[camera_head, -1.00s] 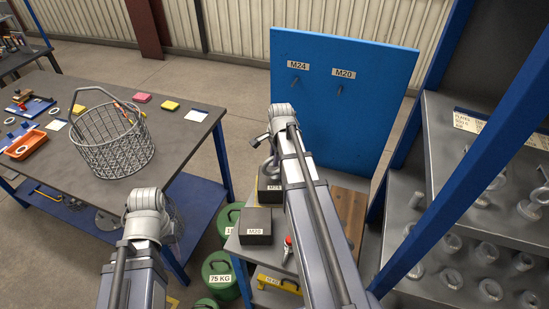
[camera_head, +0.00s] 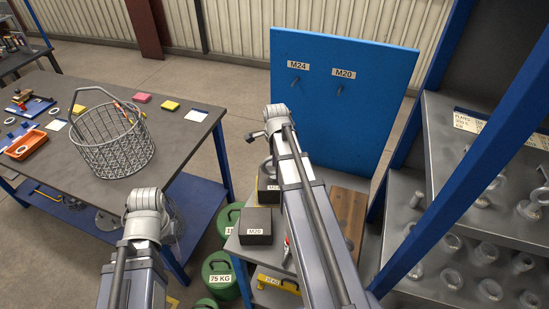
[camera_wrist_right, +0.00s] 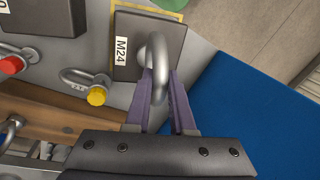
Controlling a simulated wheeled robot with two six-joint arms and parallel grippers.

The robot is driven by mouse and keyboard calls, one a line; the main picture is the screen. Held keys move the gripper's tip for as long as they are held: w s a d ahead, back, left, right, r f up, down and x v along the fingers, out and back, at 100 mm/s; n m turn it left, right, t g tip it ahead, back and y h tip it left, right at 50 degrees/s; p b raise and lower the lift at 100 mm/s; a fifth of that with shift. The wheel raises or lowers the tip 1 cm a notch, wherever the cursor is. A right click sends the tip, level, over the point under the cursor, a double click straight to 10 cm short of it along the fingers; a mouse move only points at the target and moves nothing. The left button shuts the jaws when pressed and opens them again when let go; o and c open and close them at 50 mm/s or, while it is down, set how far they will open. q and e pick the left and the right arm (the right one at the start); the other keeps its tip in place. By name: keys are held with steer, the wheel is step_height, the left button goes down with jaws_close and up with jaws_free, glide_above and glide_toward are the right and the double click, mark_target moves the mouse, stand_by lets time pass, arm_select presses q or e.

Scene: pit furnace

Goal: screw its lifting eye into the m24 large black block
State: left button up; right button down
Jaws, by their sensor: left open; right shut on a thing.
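The M24 large black block (camera_head: 268,190) stands on the small grey table behind the M20 block; it also shows at the top of the right wrist view (camera_wrist_right: 150,42), with its M24 label. A grey steel lifting eye (camera_wrist_right: 157,62) is gripped between the purple fingers of my right gripper (camera_wrist_right: 162,95), its ring over the block's edge in that view.
The M20 block (camera_head: 256,226) is in front. A blue panel (camera_head: 340,110) rises behind. A rack (camera_head: 480,200) is right; a workbench with a wire basket (camera_head: 112,145) is left.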

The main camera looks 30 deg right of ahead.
steer(key=shift+m, duration=0.6)
steer(key=c, duration=0.7)
jaws_free()
steer(key=shift+r, duration=0.15)
steer(key=r+p, duration=0.2)
steer(key=s+r+p, duration=0.1)
steer(key=r+p, duration=0.4)
steer(key=shift+s+a+r+p, duration=0.15)
steer(key=shift+a+r+p, duration=0.05)
steer(key=shift+a+p, duration=0.15)
